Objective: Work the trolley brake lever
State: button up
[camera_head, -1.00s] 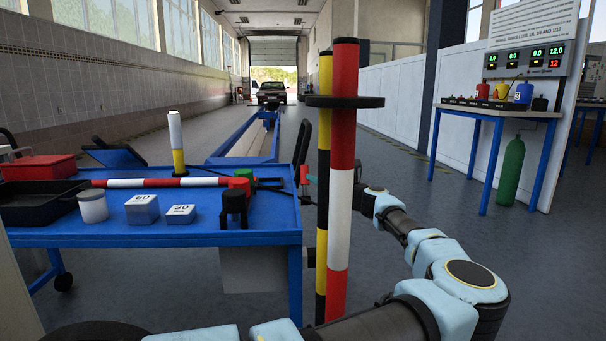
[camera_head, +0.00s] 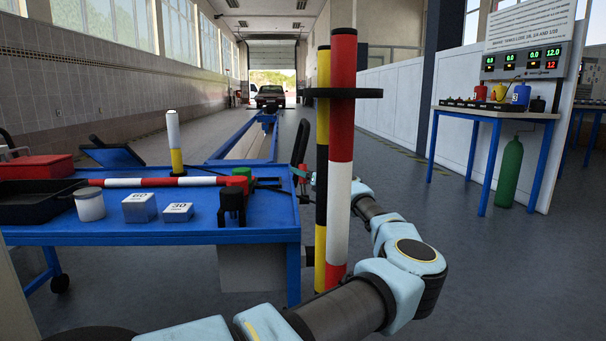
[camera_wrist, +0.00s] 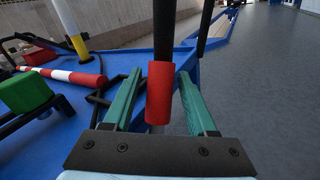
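The trolley brake lever appears as a black upright bar (camera_head: 300,143) with a red grip at the right end of the blue trolley (camera_head: 150,236). In the wrist view the red grip (camera_wrist: 158,95) stands nearly upright between the green fingers of my gripper (camera_wrist: 160,72). The fingers are open, with a visible gap on each side of the grip. The black bar (camera_wrist: 164,30) rises above the grip. In the head view the striped poles hide most of my gripper.
A red-white pole (camera_head: 341,150) and a black-yellow pole (camera_head: 322,170) with a black disc stand close before my arm. The trolley carries weights, a black tray (camera_head: 35,205) and a striped bar (camera_head: 140,182). Open floor lies to the right, before a blue-legged table (camera_head: 495,113).

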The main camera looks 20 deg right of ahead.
grip_shut()
dwell(1.1)
